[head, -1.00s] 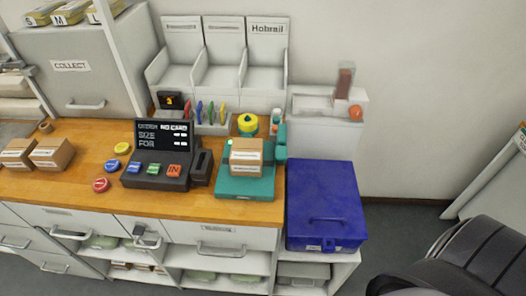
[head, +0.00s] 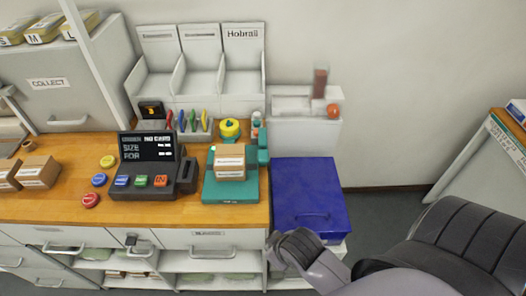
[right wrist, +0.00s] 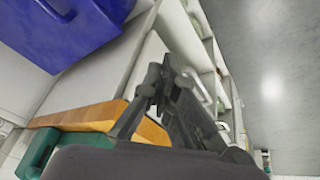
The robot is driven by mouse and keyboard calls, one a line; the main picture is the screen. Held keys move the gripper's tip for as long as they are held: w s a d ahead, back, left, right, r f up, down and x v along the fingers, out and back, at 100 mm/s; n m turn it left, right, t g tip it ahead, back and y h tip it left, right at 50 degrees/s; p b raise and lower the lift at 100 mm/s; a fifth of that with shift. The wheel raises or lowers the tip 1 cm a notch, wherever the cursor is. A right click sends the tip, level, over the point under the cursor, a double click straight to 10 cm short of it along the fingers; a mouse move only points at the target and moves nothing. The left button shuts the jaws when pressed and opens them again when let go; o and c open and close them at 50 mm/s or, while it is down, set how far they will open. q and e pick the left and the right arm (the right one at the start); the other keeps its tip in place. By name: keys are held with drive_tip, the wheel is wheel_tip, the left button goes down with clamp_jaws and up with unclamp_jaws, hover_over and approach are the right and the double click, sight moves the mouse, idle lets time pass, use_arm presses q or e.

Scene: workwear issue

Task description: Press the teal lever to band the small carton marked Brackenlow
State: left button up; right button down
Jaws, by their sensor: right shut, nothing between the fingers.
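A small brown carton (head: 229,162) with white labels sits on a teal banding machine (head: 232,192) at the counter's right end. Its label print is too small to read. The teal lever (head: 263,146) stands at the machine's right side, upright and apart from my arm. My right arm's end shows low in the head view, in front of the blue box and below the machine; its fingers cannot be made out there. In the right wrist view my right gripper (right wrist: 160,88) is shut and empty beside the wooden counter edge, with a teal part (right wrist: 38,150) at lower left. My left gripper is out of view.
A blue lidded box (head: 308,195) stands right of the counter. An order terminal (head: 150,165) with coloured buttons is left of the machine. Two more cartons (head: 38,172) lie at far left. An orange ball (head: 333,111) sits on the white unit behind the blue box.

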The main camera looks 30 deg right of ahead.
drive_tip(key=w+a+r+n+t+y, duration=0.15)
drive_tip(key=w+r+n+t, duration=0.4)
drive_tip(key=w+r, duration=0.6)
drive_tip(key=w+a+r+n+t, duration=0.2)
drive_tip(key=w+r+n+t, duration=0.2)
drive_tip(key=w+r+t, duration=0.75)
drive_tip(key=a+r+n+g+y, duration=0.3)
drive_tip(key=a+r+n+y, duration=0.55)
drive_tip(key=r+n, duration=0.3)
drive_tip(key=s+a+n+g+y, duration=0.4)
drive_tip(key=a+n+g+y, duration=0.55)
drive_tip(key=n, duration=0.85)
drive_tip(key=d+f+n+g+h, duration=0.7)
drive_tip(key=d+f+n+h, duration=0.1)
drive_tip(key=d+f+h, duration=0.15)
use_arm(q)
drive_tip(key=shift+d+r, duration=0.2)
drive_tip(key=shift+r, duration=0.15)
use_arm(e)
drive_tip(key=w+d+f+n+g+h, duration=0.1)
drive_tip(key=d+h, duration=0.7)
drive_tip(key=d, duration=1.5)
drive_tip(key=shift+w+d+f+g+h, duration=0.3)
drive_tip(key=shift+w+d+f+g, duration=0.15)
drive_tip(key=shift+f, duration=0.35)
drive_tip(key=shift+a, duration=0.1)
